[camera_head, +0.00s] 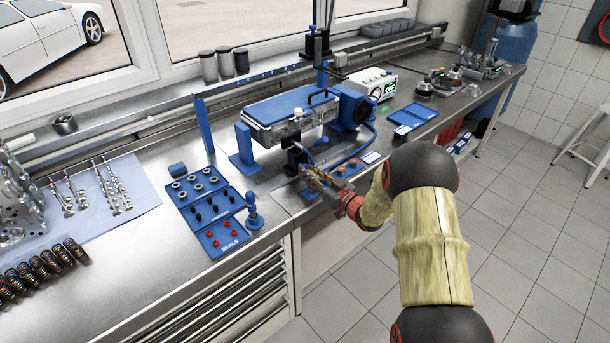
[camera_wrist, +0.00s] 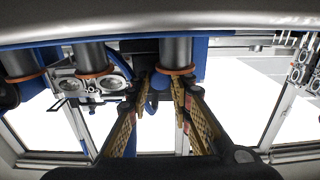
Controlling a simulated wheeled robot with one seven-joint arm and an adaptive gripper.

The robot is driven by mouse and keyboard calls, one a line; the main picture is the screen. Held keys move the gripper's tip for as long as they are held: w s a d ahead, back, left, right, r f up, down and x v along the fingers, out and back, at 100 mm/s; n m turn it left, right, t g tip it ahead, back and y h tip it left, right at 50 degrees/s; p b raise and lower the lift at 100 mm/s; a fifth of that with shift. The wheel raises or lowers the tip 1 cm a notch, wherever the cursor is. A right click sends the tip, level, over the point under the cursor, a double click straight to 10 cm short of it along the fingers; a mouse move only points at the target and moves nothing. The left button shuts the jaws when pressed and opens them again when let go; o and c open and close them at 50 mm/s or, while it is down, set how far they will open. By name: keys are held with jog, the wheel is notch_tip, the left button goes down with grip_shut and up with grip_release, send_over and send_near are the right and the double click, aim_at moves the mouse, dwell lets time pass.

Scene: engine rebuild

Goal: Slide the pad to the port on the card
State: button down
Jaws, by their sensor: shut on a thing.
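In the head view my gripper (camera_head: 318,180) is low at the front edge of the blue test rig, by a black block (camera_head: 295,156). In the wrist view the gripper's two yellowish fingers (camera_wrist: 156,103) run forward, with a small blue piece (camera_wrist: 159,82) between their tips. I cannot tell whether this piece is the pad; the fingers hide most of it. Dark cylinders with orange rings (camera_wrist: 93,74) stand around the tips. I cannot make out the port.
A metal-and-blue box (camera_head: 285,113) stands on the rig behind my gripper. A blue seal tray (camera_head: 212,208) and a blue stamp-like tool (camera_head: 254,213) lie to the left. A lit white meter (camera_head: 374,86) and a blue tray (camera_head: 412,118) stand to the right. The floor in front is clear.

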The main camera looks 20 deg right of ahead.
jog(key=c, duration=1.6)
grip_release()
jog(key=shift+v, duration=6)
